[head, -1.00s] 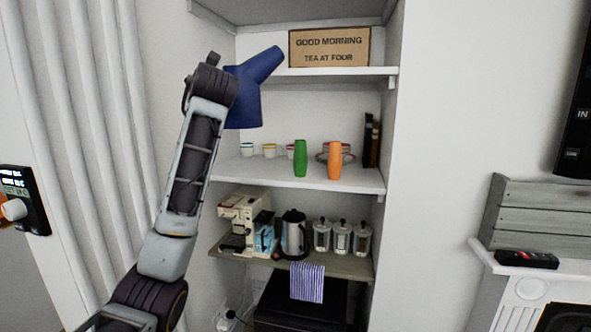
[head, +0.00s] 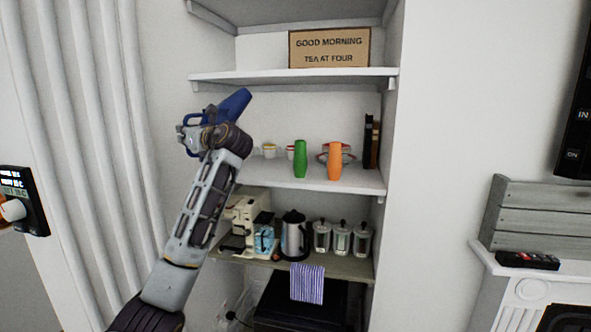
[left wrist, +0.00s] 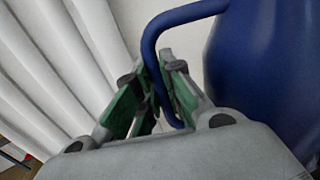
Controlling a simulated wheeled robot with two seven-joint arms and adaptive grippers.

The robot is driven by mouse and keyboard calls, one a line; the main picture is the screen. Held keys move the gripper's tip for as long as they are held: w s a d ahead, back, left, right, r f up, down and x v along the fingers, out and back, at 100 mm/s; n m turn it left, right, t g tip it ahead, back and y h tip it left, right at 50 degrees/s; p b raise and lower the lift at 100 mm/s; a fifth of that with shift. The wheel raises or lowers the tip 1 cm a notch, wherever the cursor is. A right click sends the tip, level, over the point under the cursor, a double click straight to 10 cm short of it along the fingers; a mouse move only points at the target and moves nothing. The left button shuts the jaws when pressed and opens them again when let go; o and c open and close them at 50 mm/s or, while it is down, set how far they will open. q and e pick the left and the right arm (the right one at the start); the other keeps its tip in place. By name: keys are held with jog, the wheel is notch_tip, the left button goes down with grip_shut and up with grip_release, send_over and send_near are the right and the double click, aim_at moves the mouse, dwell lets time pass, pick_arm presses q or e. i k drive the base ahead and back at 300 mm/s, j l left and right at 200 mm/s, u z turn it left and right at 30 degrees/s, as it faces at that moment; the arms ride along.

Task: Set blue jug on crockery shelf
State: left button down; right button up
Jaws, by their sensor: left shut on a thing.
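The blue jug (head: 234,104) is in the air at the left front of the alcove in the head view, by the left end of the middle shelf. My left gripper (head: 194,130) is shut on its handle. In the left wrist view the green-padded fingers (left wrist: 160,92) close around the blue handle, and the jug's body (left wrist: 262,75) is at the right. In the head view my wrist hides part of the jug. The crockery shelf (head: 262,176) is the white middle board, holding cups and bowls. My right gripper is not in view.
A green vase (head: 300,159) and an orange vase (head: 335,160) stand near the shelf's front. Small cups (head: 269,151) are behind, dark books (head: 371,143) at the right. The upper shelf (head: 260,76) overhangs. A coffee machine (head: 248,212) is below. Bare board shows left of the green vase.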

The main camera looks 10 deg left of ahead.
aim_at(254, 168)
jog(key=i, duration=1)
